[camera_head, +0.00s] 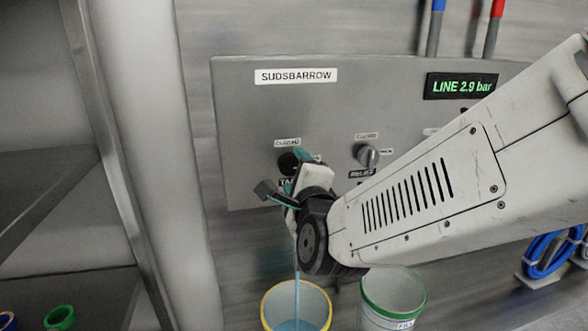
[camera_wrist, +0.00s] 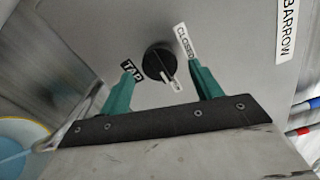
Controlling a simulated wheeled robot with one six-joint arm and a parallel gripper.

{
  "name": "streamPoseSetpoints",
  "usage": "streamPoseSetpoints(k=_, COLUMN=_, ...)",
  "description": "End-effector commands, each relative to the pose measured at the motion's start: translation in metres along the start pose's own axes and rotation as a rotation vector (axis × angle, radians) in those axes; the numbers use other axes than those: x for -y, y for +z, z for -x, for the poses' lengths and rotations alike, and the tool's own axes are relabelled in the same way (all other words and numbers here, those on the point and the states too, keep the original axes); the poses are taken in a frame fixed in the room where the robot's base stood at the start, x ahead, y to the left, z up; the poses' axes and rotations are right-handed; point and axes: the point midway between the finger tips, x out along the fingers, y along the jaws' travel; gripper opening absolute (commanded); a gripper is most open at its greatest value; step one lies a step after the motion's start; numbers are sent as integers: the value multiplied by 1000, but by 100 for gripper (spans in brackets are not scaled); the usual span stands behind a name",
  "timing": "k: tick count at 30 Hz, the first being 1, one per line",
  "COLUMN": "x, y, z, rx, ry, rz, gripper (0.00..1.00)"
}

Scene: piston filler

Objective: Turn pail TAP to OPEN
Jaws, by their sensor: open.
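The TAP knob (camera_head: 287,162) is black and round, on the grey panel, partly hidden by my gripper. In the wrist view the knob (camera_wrist: 157,62) has a pale pointer turned away from the CLOSED label (camera_wrist: 187,42), about a quarter turn round from it. The TAP label (camera_wrist: 132,71) is beside the knob. No OPEN label is readable. My gripper (camera_wrist: 160,70) is open, its green fingers on either side of the knob; contact cannot be told. A thin blue stream (camera_head: 297,262) falls into the yellow-rimmed pail (camera_head: 266,299), which holds bluish liquid.
A green-rimmed pail (camera_head: 393,299) stands beside the yellow one. The display (camera_head: 461,86) reads LINE 2.9 bar. Shelves (camera_head: 45,220) stand at left.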

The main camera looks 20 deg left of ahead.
Motion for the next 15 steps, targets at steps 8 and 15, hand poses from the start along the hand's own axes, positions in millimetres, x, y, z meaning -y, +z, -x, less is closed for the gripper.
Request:
streamPoseSetpoints(k=8, x=0, y=0, z=42, rx=0, ry=0, rz=-2, gripper=64)
streamPoseSetpoints(k=15, x=0, y=-1, z=48, rx=-2, ry=0, rz=-1, gripper=64)
